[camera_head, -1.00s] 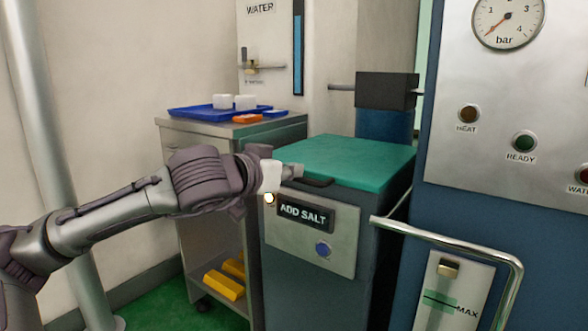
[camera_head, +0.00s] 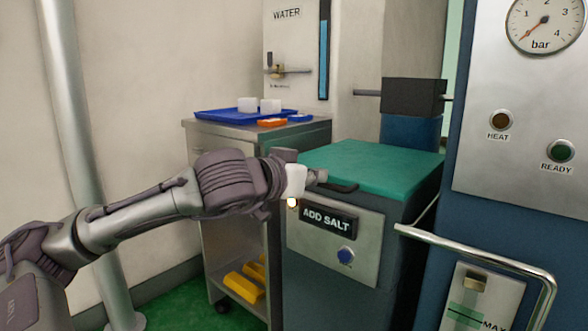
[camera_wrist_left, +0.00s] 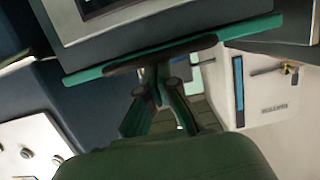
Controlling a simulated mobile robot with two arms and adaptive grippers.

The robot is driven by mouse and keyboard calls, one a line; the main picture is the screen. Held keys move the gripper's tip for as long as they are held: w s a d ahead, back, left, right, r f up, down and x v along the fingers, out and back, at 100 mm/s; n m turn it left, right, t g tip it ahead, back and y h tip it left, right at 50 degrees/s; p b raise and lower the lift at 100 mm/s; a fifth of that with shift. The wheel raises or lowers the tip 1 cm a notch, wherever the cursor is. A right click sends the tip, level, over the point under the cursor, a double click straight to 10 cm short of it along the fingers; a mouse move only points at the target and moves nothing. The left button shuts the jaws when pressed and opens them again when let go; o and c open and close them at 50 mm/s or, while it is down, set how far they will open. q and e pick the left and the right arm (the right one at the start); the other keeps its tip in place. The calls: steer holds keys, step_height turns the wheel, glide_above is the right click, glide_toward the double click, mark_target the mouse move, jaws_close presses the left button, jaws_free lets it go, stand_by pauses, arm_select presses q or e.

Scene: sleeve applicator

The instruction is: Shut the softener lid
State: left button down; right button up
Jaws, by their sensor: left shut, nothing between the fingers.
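The softener lid (camera_head: 375,167) is a teal slab lying flat on top of the dark blue softener cabinet (camera_head: 330,268), and I see no gap under it. Its dark handle (camera_head: 341,188) sticks out at the front edge. My left gripper (camera_head: 318,176) is shut and empty at the front left of the lid, close to the handle; I cannot tell whether they touch. In the left wrist view the lid's teal edge (camera_wrist_left: 250,28) and the handle (camera_wrist_left: 185,48) cross just beyond the fingertips (camera_wrist_left: 158,92). My right gripper is not in view.
A metal cart (camera_head: 215,135) stands left of the cabinet, with a blue tray (camera_head: 215,116) on it and yellow blocks (camera_head: 243,287) below. A curved metal rail (camera_head: 480,258) juts out at the right, before the gauge panel (camera_head: 525,120). A pipe (camera_head: 75,150) stands at the left.

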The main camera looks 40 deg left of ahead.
arm_select(q)
steer(key=v, duration=0.9)
steer(key=shift+s, duration=0.2)
